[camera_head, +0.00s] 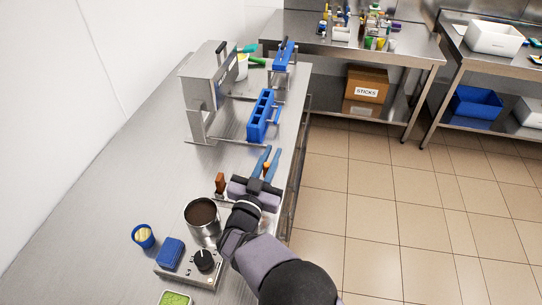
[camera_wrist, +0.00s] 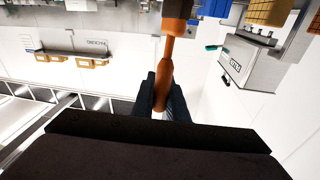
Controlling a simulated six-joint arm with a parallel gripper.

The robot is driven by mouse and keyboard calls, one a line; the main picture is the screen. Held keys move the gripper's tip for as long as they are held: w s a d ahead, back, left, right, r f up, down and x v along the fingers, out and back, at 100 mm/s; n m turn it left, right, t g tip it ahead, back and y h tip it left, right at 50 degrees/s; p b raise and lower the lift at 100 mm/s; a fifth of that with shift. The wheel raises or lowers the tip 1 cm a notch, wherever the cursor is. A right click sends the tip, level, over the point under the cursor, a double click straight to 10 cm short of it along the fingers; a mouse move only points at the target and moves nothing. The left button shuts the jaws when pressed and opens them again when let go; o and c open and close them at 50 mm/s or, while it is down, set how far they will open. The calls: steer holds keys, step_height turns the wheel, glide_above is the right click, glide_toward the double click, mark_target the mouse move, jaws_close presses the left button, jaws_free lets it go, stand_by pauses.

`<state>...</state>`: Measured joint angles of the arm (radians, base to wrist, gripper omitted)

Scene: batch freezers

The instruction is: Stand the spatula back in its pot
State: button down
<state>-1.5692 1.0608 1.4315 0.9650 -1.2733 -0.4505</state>
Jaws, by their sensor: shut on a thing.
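My gripper (camera_head: 265,160) is over the front part of the steel counter, its two blue fingers pointing toward the back. It is shut on an orange-brown, handle-like piece, which I take to be the spatula (camera_wrist: 164,75). A white pot (camera_head: 242,68) with teal and green tools stands at the far end of the counter, beside the grey machine. I cannot tell whether it is the spatula's pot.
A steel pan (camera_head: 202,217) with dark contents stands left of my wrist, a brown handle (camera_head: 220,181) behind it. A blue mould rack (camera_head: 263,115) and the grey machine (camera_head: 205,85) are farther back. A blue cup (camera_head: 143,237) is front left. The left counter is bare.

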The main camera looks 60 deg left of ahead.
steer(key=shift+f+b, duration=1.75)
steer(key=shift+f, duration=0.3)
steer(key=c, duration=1.2)
jaws_free()
steer(key=shift+r, duration=0.15)
step_height(320, 180, up, 7)
steer(key=p, duration=0.4)
